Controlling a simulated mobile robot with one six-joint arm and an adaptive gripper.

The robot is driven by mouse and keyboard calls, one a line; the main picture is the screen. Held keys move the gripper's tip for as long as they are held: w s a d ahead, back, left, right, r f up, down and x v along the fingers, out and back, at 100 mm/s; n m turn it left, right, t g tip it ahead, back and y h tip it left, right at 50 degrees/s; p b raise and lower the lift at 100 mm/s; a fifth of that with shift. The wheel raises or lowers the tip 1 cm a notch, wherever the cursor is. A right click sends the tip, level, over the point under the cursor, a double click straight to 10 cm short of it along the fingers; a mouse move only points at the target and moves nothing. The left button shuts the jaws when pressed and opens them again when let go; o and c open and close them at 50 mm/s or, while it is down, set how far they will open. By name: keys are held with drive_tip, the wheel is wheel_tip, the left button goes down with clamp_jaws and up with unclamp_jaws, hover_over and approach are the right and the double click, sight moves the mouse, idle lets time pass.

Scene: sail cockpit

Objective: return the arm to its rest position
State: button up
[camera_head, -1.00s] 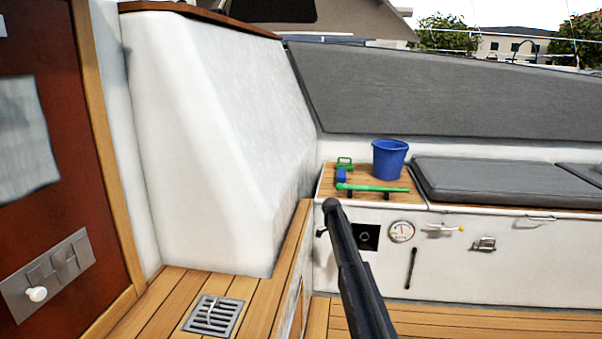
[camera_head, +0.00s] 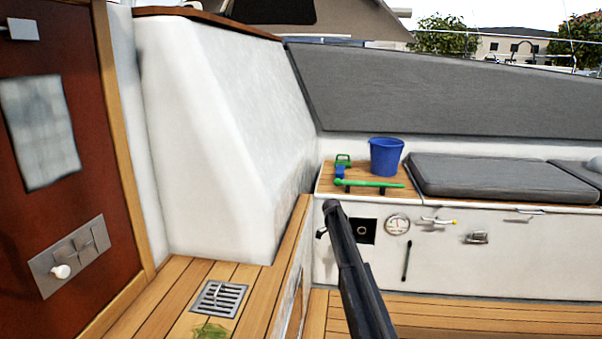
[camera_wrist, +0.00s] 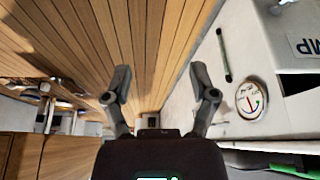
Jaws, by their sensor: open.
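My gripper (camera_wrist: 160,92) shows in the wrist view with its two dark fingers spread wide apart and nothing between them. Past the fingers are the wooden floor planks and the white side of the bench. In the head view my dark arm reaches up from the bottom edge, in front of the white bench front. The gripper itself cannot be made out there.
A blue bucket (camera_head: 386,157) and a green-handled tool (camera_head: 370,184) are on the wooden bench top. A round gauge (camera_head: 397,224) and levers are on the white bench front; the gauge also shows in the wrist view (camera_wrist: 250,100). A floor drain (camera_head: 218,298) has green weed (camera_head: 210,331) beside it.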

drive_tip(key=s+a+r+n+y+p, duration=0.1)
drive_tip(key=s+r+n+y+p, duration=0.2)
drive_tip(key=s+n, duration=1.45)
drive_tip(key=s+r+y+p, duration=0.1)
drive_tip(key=s+r+p, duration=0.3)
drive_tip(key=s, duration=3)
wheel_tip(320, 180, up, 37)
drive_tip(key=p, duration=3.8)
drive_tip(key=shift+a+p, duration=0.25)
drive_tip(key=shift+p, duration=0.05)
